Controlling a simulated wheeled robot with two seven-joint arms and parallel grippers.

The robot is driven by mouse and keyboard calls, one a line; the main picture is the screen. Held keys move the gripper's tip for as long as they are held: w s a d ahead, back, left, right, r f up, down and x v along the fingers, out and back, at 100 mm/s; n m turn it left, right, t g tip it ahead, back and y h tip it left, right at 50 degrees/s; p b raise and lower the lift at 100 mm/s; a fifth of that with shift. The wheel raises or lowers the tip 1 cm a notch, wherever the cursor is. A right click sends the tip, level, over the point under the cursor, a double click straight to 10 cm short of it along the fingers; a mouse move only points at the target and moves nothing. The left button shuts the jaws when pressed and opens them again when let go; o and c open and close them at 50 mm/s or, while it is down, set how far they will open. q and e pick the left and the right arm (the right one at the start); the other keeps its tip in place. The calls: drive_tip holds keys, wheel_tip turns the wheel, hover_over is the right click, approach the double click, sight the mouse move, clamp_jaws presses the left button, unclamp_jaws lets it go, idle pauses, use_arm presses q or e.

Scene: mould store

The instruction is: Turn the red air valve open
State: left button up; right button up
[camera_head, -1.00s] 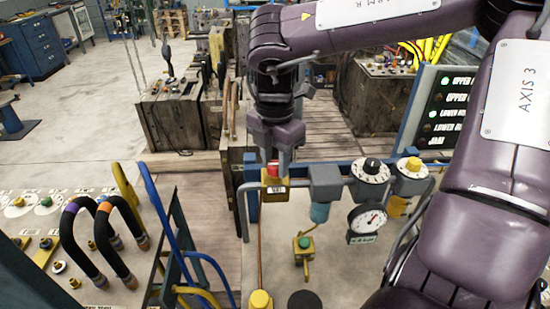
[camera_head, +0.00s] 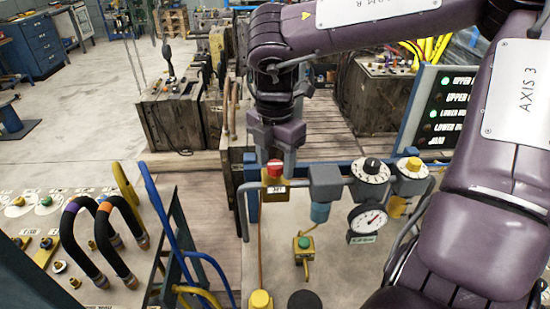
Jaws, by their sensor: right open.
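The red air valve (camera_head: 274,168) is a small red knob with a white mark on top of a yellow block (camera_head: 274,190) with a white label. The block sits at the left end of a grey pipe run on a panel. My right gripper (camera_head: 275,158) points down from above, at the knob. It is open, with its fingers around or just above the knob; I cannot tell whether they touch it. The fingers partly hide behind the gripper body. My left gripper is not in view.
A green button (camera_head: 305,243) sits below. Black hoses (camera_head: 75,235) and blue rails (camera_head: 165,215) stand at left.

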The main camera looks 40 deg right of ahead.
sight(275, 164)
drive_tip(key=shift+r+b, duration=0.45)
drive_tip(key=shift+r, duration=3.45)
